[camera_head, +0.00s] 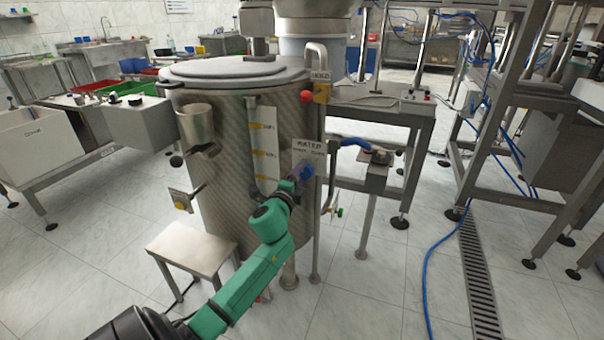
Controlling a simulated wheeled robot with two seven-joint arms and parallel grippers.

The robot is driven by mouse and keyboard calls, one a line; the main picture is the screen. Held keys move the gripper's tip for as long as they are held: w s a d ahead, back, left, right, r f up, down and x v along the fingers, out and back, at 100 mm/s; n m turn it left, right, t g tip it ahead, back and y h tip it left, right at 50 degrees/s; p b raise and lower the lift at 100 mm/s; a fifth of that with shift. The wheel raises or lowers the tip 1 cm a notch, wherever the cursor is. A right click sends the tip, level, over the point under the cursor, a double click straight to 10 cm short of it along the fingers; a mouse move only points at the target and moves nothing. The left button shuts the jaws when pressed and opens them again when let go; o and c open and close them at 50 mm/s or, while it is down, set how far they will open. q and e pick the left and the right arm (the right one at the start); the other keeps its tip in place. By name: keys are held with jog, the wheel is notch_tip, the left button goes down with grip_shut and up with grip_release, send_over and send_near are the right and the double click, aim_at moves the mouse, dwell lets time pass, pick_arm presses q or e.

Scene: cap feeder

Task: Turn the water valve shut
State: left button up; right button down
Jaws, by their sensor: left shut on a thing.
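My left arm, green, reaches up from the bottom left. My left gripper (302,174) is at the blue handle and shut on it. The gripper partly hides the handle, so I cannot tell its exact angle. My right gripper is not in view.
A small steel step table (192,249) stands in front of the tank on the left. A pipe with a blue hose (350,142) runs right from the tank to a post. Blue hose (428,265) and a floor drain (478,270) lie at the right. The tiled floor between is clear.

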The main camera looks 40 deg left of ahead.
pick_arm(q)
jog(key=shift+f, duration=0.1)
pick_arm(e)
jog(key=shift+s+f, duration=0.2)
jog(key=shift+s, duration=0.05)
pick_arm(q)
jog(key=o, duration=1.4)
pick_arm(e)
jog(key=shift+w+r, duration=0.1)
pick_arm(q)
jog(key=shift+s, duration=0.1)
jog(key=v, duration=1.4)
jog(key=shift+s+d+p, duration=0.15)
jog(key=shift+s+p, duration=0.05)
jog(key=shift+p, duration=0.2)
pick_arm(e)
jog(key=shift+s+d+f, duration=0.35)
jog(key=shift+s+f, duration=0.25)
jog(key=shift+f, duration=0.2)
